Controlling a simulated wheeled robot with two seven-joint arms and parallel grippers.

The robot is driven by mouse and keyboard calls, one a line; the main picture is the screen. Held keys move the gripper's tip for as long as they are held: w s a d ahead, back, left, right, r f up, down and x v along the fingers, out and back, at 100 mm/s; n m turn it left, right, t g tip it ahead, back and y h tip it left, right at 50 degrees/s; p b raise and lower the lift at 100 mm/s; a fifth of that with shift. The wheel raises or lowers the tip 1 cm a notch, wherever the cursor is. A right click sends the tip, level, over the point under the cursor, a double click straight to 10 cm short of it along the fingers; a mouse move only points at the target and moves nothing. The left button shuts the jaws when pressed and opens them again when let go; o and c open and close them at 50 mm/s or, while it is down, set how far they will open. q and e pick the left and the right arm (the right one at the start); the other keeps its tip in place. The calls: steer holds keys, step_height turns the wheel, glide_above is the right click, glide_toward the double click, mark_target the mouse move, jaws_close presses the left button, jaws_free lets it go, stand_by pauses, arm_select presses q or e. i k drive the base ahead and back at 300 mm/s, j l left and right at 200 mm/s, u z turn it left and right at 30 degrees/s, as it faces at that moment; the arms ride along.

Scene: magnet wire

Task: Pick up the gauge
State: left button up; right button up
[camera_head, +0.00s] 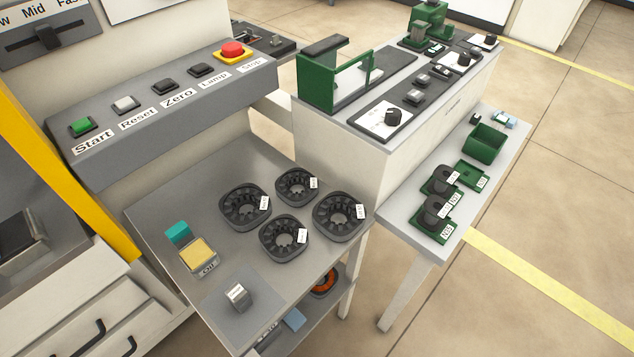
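No object is clearly marked as the gauge. A small grey block with a white label (236,295) stands on a dark square pad (258,314) at the front of the grey table. It may be the gauge, but its label is too small to read. Neither my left gripper nor my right gripper is in view.
Several black slotted rings (245,206) lie on the grey table (160,205), near a yellow-topped labelled box (199,257) and a teal block (178,232). A button panel (180,110) rises behind. At right, a side bench (398,213) holds a green bin (485,144) and labelled green trays (433,222).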

mark_target(240, 297)
steer(key=u, duration=0.75)
